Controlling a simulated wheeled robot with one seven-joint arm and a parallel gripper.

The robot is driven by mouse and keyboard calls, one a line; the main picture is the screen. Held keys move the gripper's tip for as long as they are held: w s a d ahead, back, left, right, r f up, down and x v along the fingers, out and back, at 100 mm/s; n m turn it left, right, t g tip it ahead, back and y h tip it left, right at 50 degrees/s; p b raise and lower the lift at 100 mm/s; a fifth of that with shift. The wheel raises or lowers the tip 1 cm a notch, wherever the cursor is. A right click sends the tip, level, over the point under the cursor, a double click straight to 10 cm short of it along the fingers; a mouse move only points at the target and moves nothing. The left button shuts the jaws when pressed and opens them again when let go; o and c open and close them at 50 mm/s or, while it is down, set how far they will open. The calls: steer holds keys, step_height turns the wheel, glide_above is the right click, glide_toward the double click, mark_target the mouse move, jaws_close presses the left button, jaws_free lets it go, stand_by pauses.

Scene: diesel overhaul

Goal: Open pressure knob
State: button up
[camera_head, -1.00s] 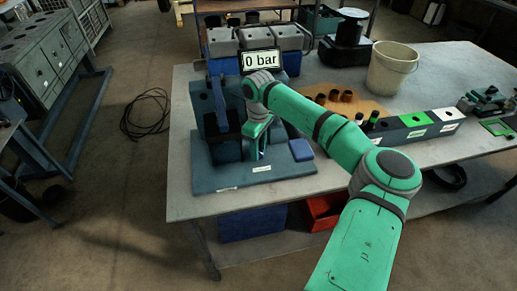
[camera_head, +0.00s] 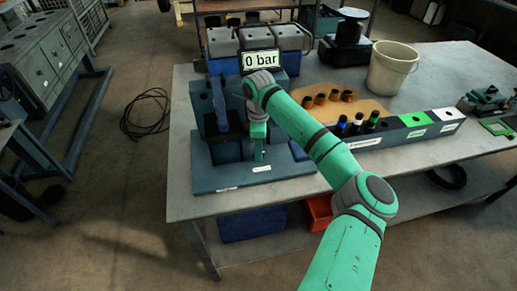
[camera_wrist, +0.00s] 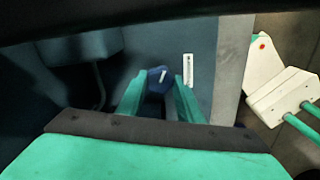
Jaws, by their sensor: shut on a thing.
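The pressure knob (camera_wrist: 157,81) is a dark blue round knob with a white pointer mark, seen in the wrist view. My gripper (camera_wrist: 160,88) has its two green fingers on either side of it, shut on it. In the head view my gripper (camera_head: 259,152) points down at the blue test stand (camera_head: 215,165), and the knob cannot be made out there. A display (camera_head: 261,60) above the stand reads 0 bar.
A blue pad (camera_head: 299,150) lies right of my gripper, partly behind my arm. A labelled rack (camera_head: 392,133) with dark cylinders, a tan mat (camera_head: 366,106) with brown rings and a white bucket (camera_head: 392,68) stand further right. The table's front edge is bare.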

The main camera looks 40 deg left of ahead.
steer(key=n, duration=0.4)
steer(key=shift+n, duration=0.4)
stand_by(0.4)
steer(key=o, duration=1)
steer(key=shift+o, duration=0.2)
steer(key=shift+r, duration=0.1)
step_height(320, 180, up, 11)
